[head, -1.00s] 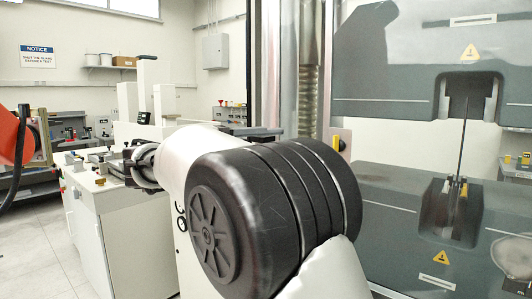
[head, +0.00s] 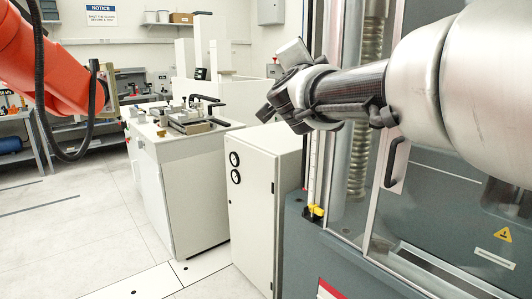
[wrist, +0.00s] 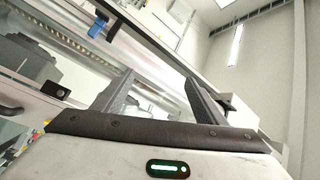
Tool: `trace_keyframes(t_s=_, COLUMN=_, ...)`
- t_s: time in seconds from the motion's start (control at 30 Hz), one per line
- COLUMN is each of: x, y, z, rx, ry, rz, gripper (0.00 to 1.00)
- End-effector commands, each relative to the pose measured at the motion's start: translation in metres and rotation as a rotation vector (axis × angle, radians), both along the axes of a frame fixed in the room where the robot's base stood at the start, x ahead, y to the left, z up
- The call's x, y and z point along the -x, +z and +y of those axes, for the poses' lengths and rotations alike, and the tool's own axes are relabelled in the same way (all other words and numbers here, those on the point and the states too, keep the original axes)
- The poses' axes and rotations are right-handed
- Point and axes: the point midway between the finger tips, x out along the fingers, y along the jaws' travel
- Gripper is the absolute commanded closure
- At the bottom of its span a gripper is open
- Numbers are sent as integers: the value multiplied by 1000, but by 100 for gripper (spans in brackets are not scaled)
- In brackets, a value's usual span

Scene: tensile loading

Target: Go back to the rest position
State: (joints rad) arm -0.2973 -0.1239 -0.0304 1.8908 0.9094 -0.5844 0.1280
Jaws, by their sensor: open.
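My gripper (head: 274,112) is left of the arm in the head view, in front of the machine's left column and above the white cabinet. It appears tilted. In the wrist view my gripper (wrist: 160,82) has its two fingers spread wide, with nothing between them. The grey testing machine (head: 345,265) stands at the right of the head view, partly hidden behind my arm. Its grips and any specimen in them are out of sight there.
A clear guard door with a black handle (head: 396,162) is close beneath my arm. A white cabinet (head: 255,190) and a bench with fixtures (head: 185,160) stand left of the machine. An orange robot arm (head: 55,65) hangs at upper left. Floor (head: 60,230) at left is clear.

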Motion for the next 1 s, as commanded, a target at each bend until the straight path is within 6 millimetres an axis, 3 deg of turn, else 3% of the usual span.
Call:
trace_keyframes(t_s=0.07, x=26, y=-24, z=15, rx=147, ry=139, rz=111, gripper=34)
trace_keyframes(t_s=0.13, x=54, y=-61, z=28, rx=285, ry=257, rz=238, gripper=34)
trace_keyframes(t_s=0.27, x=116, y=-141, z=33, rx=505, ry=419, rz=487, gripper=34)
trace_keyframes(t_s=0.4, x=185, y=-219, z=17, rx=677, ry=527, rz=744, gripper=34)
trace_keyframes(t_s=0.5, x=235, y=-266, z=-2, rx=770, ry=577, rz=920, gripper=34)
trace_keyframes(t_s=0.67, x=314, y=-326, z=-38, rx=874, ry=627, rz=1193, gripper=34)
trace_keyframes(t_s=0.7, x=331, y=-329, z=-47, rx=891, ry=634, rz=1252, gripper=34)
trace_keyframes(t_s=0.73, x=325, y=-296, z=-44, rx=889, ry=635, rz=1237, gripper=34)
trace_keyframes(t_s=1.0, x=323, y=-196, z=-43, rx=885, ry=637, rz=1232, gripper=34)
